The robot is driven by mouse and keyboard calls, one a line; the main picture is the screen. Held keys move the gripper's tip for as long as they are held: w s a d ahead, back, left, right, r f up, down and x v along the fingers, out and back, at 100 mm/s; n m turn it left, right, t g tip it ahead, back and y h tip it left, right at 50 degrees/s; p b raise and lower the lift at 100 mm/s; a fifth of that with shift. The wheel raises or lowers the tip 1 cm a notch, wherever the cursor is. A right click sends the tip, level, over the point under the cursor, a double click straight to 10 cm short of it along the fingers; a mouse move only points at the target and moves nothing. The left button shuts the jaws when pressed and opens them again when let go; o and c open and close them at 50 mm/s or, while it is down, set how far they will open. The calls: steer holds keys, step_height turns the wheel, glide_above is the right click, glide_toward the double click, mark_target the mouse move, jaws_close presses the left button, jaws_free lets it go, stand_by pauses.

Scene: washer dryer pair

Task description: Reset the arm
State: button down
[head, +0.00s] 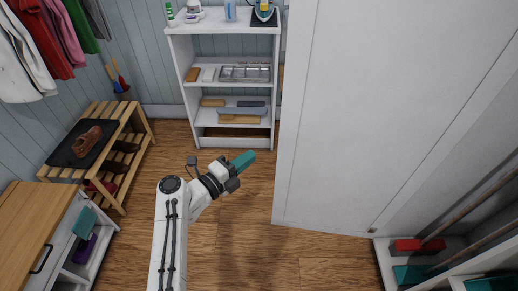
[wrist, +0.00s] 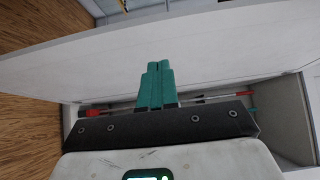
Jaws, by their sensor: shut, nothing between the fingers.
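My gripper (head: 246,160) has teal fingers and shows in the head view above the wooden floor, left of a large white door panel. In the wrist view its teal fingers (wrist: 158,80) are together with nothing between them. My white arm reaches up from the bottom of the head view and bends to the right at the elbow. No object touches the gripper as far as I can tell.
The white door panel (head: 375,120) stands open on the right, beside a closet with red and teal items. White shelves (head: 225,130) stand at the back. A slatted shoe rack (head: 100,135) and a wooden-topped cabinet (head: 25,225) are on the left. The central floor is clear.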

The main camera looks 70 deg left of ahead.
steer(key=shift+s+d, duration=0.25)
steer(key=shift+s, duration=0.4)
